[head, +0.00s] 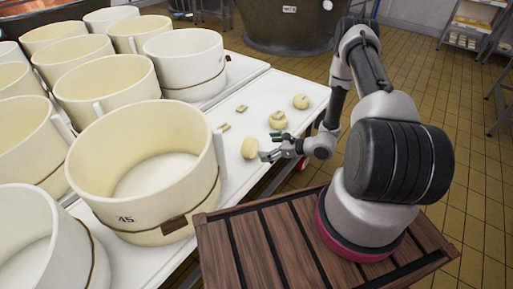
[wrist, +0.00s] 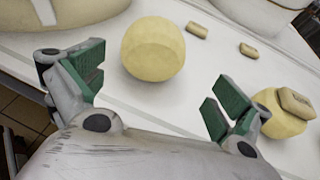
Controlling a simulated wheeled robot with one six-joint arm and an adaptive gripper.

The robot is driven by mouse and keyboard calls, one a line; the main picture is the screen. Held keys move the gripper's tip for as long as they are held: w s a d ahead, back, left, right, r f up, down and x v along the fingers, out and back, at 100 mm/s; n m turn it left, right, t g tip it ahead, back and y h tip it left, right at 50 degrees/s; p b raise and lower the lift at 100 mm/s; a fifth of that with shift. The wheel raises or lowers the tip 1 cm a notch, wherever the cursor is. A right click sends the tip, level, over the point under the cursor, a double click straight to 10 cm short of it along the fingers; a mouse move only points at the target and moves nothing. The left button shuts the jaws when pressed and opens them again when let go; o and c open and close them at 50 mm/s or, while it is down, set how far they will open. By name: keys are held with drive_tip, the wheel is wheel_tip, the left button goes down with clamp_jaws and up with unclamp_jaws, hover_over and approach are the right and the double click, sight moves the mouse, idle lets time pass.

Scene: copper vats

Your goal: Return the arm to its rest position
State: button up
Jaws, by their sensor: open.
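My gripper (head: 276,150) is open and empty, low over the near edge of the white table. In the wrist view its two green-padded fingers (wrist: 155,92) stand wide apart. A pale yellow ball of cheese (head: 249,148) rests on the table just beyond the fingertips. It also shows in the wrist view (wrist: 153,48), beyond the gap between the fingers and not gripped. My arm reaches out from its base toward the table, with its elbow raised.
Large cream tubs (head: 145,170) crowd the table's left side. More cheese balls (head: 301,101) and small tan blocks (head: 241,108) lie on the white table (head: 262,88); one block sits on a ball (head: 278,120). A dark vat (head: 290,30) stands behind. Tiled floor (head: 465,140) is open at right.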

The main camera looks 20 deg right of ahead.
drive_tip(key=shift+v, duration=1.85)
